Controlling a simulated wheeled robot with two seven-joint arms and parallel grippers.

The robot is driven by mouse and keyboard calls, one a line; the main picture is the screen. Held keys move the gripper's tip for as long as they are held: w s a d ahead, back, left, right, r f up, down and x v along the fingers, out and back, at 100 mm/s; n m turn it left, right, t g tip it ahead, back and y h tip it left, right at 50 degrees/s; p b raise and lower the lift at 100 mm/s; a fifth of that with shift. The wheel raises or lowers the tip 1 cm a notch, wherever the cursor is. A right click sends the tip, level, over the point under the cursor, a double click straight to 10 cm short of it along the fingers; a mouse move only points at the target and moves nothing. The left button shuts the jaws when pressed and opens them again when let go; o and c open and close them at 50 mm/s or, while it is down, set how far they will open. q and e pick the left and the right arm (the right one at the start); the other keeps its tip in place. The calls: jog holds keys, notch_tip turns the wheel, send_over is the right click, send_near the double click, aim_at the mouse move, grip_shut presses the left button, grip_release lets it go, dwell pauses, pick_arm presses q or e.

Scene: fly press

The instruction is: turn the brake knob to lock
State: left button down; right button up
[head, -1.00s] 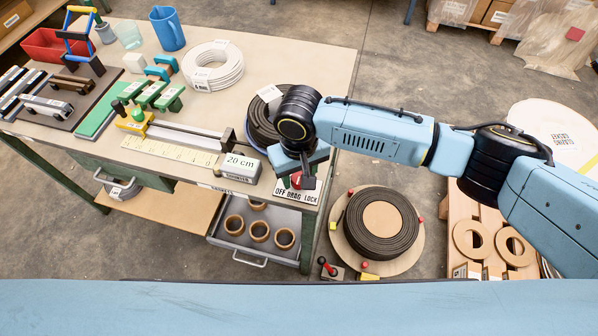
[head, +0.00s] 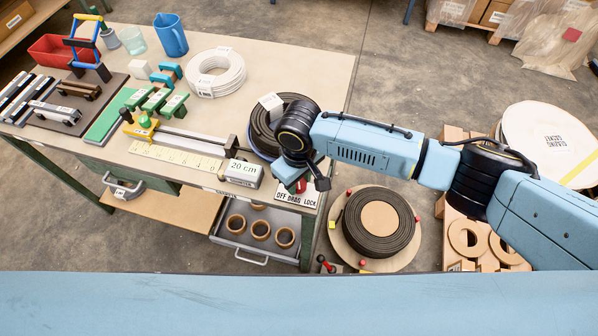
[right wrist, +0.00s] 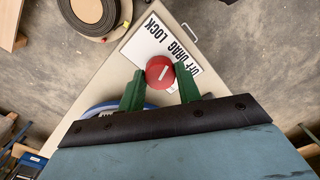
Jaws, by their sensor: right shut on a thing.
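The red brake knob (right wrist: 160,72) sits at the edge of its white plate (right wrist: 160,45), lettered OFF, DRAG and LOCK. A short white line marks the knob's top; I cannot tell which word it points to. In the head view the knob (head: 299,187) is partly hidden under my right gripper, at the bench's front right corner, and the plate (head: 297,198) shows below it. My right gripper (right wrist: 160,76) has its green fingers on either side of the knob and is shut on it. My left gripper is not in view.
A dark coil (head: 264,127) lies on the bench behind my right gripper. A box marked 20 cm (head: 245,173) stands left of the plate. Below are a drawer of brown rings (head: 261,231) and a round board with a dark roll (head: 380,222).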

aim_at(299, 183)
jog(key=shift+r+n+p, duration=0.15)
jog(key=shift+n+p, duration=0.65)
jog(key=shift+n, duration=0.4)
jog(key=shift+n+p, duration=0.55)
jog(key=shift+n, duration=0.65)
jog(key=o, duration=1)
jog(key=shift+c, duration=0.2)
notch_tip(299, 183, up, 13)
jog(key=p, duration=0.2)
jog(key=shift+s, duration=0.1)
